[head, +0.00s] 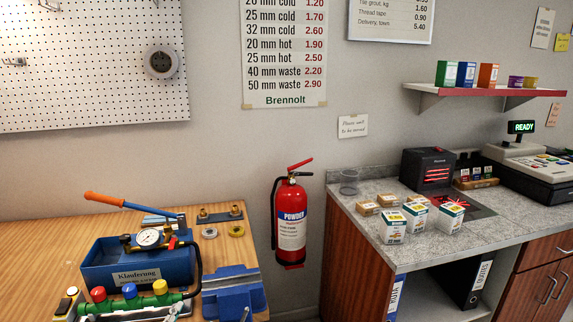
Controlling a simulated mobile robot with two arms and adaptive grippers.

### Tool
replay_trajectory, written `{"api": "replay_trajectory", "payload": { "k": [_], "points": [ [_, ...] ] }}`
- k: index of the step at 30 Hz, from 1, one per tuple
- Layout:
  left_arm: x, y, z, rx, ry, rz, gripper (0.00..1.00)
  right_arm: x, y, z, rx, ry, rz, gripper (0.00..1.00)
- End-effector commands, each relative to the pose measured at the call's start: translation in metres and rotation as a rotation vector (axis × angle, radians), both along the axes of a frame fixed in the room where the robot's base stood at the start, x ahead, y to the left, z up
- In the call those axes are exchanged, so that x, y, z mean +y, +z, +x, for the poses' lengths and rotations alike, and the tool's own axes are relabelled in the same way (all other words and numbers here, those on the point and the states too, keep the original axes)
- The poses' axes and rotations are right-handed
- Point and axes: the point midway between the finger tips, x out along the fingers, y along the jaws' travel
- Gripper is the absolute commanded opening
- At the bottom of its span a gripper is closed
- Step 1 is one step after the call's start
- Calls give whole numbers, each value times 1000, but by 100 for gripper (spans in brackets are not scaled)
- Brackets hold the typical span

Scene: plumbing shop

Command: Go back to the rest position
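Neither of my grippers shows in the head view, and no part of my arms can be made out. The view takes in a wooden workbench (40,233) at the left and a shop counter (350,203) with a grey stone-look top at the right. Where my arms are relative to these cannot be seen.
A blue test pump (135,272) with an orange-handled lever, a green manifold (140,303) and a blue vise (232,293) stand on the workbench. A red fire extinguisher (290,215) hangs between bench and counter. Small boxes (420,213), a scanner (428,170) and a cash register (535,165) occupy the counter.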

Motion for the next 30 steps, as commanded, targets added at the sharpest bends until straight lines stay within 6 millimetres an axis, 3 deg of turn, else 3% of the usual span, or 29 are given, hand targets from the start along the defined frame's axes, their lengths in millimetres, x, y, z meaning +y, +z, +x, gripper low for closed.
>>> {"api": "replay_trajectory", "payload": {
  "k": [1,3,6,12,21,30],
  "points": [
    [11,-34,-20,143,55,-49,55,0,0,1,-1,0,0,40],
    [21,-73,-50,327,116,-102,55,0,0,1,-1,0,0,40],
    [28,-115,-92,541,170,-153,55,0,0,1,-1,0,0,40],
    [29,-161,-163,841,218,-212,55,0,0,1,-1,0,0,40],
    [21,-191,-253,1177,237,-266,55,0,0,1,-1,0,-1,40],
    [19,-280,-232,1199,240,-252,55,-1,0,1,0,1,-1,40]
  ]
}}
